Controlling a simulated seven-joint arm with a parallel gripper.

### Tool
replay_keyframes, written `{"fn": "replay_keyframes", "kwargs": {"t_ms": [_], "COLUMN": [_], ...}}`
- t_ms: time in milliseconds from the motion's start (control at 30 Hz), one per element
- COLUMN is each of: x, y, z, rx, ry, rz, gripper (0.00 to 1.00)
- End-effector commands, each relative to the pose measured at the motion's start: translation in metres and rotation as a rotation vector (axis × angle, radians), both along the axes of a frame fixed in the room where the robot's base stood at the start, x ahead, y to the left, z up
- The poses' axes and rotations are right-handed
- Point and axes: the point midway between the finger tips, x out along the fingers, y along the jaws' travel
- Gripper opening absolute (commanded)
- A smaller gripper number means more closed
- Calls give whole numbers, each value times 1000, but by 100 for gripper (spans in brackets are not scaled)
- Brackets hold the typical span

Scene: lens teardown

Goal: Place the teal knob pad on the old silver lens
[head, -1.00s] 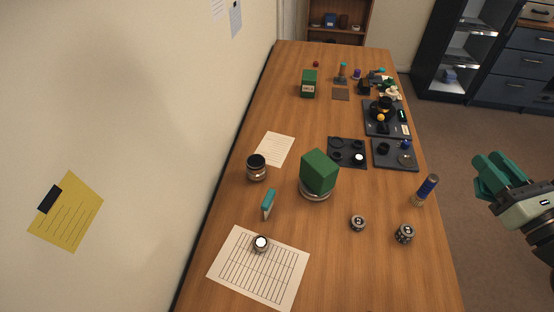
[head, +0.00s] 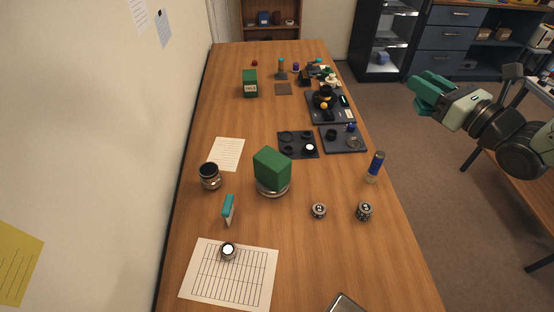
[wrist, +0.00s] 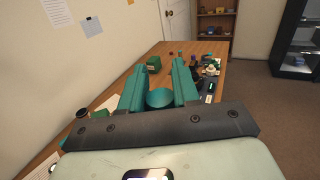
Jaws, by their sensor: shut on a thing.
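My gripper (head: 428,92) is out to the right of the long table, above the floor. In the wrist view its teal fingers (wrist: 159,88) are shut on a round teal disc, which appears to be the teal knob pad (wrist: 159,98). The disc is hidden in the head view. A black and silver lens-like cylinder (head: 209,177) stands on the table's left side, apart from my gripper. A small silver ring with a white top (head: 228,251) sits on the gridded sheet. I cannot tell for sure which one is the old silver lens.
A green block (head: 272,167) sits on a silver round base (head: 273,189) mid-table. Dark trays (head: 298,145) lie along the right edge.

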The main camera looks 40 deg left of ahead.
Motion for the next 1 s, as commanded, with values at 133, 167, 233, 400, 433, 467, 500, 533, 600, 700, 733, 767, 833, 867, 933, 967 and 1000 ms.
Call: {"fn": "replay_keyframes", "kwargs": {"t_ms": [133,167,233,400,433,467,500,533,600,700,733,767,833,867,933,967,1000], "x": [-14,-18,-28,-63,-70,-77,-89,-97,-118,-150,-160,-171,-196,-207,-230,-240,-252], "y": [72,86,117,191,203,215,231,243,269,303,313,323,343,351,368,374,382], "z": [-16,-19,-27,-47,-51,-54,-59,-62,-71,-84,-88,-91,-101,-105,-113,-116,-120], "rx": [5,5,5,7,6,7,7,8,7,6,6,6,5,3,1,0,0], "ry": [2,2,1,2,4,3,4,5,5,6,8,6,8,8,9,10,10], "rz": [86,102,138,223,237,251,271,285,319,364,377,392,422,435,461,472,485], "gripper": [1,1,1,1,1,1,1,1,1,1,1,1,1,1,1,1,1]}}
